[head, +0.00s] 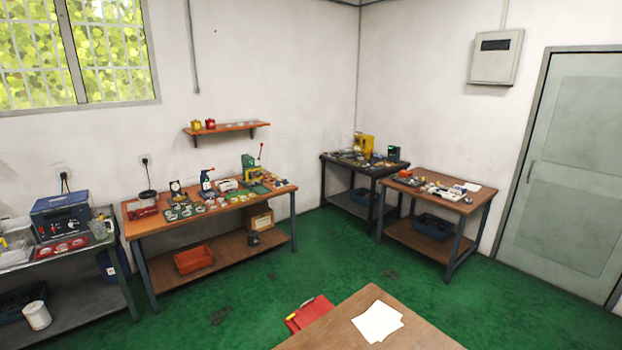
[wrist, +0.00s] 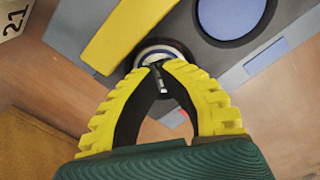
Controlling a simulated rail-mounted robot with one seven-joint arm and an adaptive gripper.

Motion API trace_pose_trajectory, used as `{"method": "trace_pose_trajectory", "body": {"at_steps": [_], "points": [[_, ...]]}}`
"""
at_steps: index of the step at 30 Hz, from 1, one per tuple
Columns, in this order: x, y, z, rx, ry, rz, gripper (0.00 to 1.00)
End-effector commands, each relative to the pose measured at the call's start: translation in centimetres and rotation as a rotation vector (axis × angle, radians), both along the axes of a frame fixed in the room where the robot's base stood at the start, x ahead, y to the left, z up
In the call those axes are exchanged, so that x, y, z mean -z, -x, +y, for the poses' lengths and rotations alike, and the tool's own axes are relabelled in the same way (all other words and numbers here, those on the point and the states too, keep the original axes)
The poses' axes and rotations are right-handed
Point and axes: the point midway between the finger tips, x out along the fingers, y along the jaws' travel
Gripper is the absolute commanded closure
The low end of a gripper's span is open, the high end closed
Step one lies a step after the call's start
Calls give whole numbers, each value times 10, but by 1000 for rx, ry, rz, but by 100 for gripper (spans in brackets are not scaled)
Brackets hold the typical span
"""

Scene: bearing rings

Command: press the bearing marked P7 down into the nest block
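In the wrist view, my gripper (wrist: 161,66) has yellow ribbed fingers with black inner faces. Its tips come together over a round metal ring (wrist: 146,52) with a dark centre, at the edge of a dark grey block (wrist: 205,60). A small dark and pale piece shows between the tips; I cannot tell what it is. I cannot tell whether the tips touch the ring. No P7 mark is readable. In the head view, small rings (head: 200,208) lie on the wooden workbench (head: 150,229) near a green press (head: 250,169). My gripper is not in the head view.
In the wrist view, a yellow bar (wrist: 125,32) and a blue disc (wrist: 230,15) are beside the ring.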

Motion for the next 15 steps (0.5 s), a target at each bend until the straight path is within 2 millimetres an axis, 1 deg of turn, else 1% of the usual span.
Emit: {"method": "trace_pose_trajectory", "body": {"at_steps": [1,15], "points": [[-10,0,0,0,0,-1,100],[-50,0,0,0,0,0,100]]}}
